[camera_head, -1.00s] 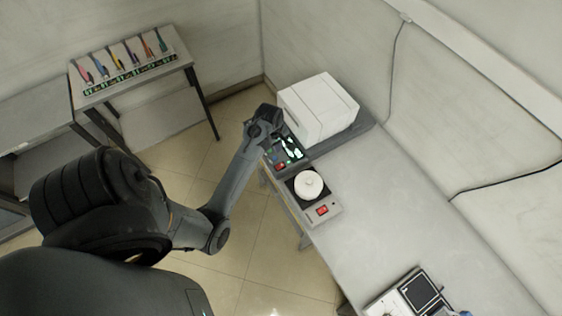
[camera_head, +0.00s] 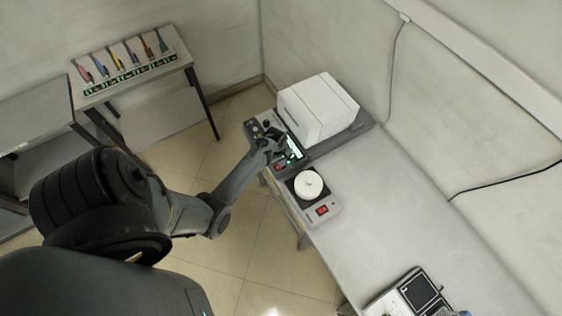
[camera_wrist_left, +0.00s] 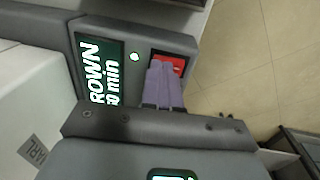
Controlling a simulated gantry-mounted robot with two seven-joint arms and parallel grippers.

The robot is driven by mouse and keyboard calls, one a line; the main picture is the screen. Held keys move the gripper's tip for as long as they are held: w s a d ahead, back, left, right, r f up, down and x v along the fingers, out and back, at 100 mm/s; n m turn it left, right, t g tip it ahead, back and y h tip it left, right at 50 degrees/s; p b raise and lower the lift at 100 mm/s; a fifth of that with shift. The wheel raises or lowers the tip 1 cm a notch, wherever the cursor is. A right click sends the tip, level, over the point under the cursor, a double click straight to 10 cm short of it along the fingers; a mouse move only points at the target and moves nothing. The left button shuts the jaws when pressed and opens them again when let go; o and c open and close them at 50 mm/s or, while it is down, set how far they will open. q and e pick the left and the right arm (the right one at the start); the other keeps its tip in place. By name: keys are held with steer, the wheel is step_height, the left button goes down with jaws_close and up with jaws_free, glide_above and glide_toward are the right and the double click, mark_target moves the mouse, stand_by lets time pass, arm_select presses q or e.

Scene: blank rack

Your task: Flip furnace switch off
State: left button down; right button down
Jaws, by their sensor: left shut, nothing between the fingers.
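The furnace is a white box (camera_head: 318,108) on a dark grey base at the back end of the bench. Its front panel carries a lit display (camera_head: 293,150) and a red switch (camera_head: 279,167). In the left wrist view the display (camera_wrist_left: 100,75) reads "ROWN" and "min" in part, and the red switch (camera_wrist_left: 176,63) sits in a dark recess, partly covered by the fingers. My left gripper (camera_wrist_left: 163,70) is shut and empty, its pale fingertips over the switch's lower part; I cannot tell if they touch. My right gripper is not in view.
A device with a round white top (camera_head: 308,184) and its own red switch (camera_head: 322,210) stands beside the furnace. Another instrument (camera_head: 414,294) is at the near end. The bench (camera_head: 385,200) is clear between. A rack of coloured tools (camera_head: 128,66) stands back left.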

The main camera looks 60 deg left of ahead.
arm_select(q)
steer(key=shift+f, duration=0.25)
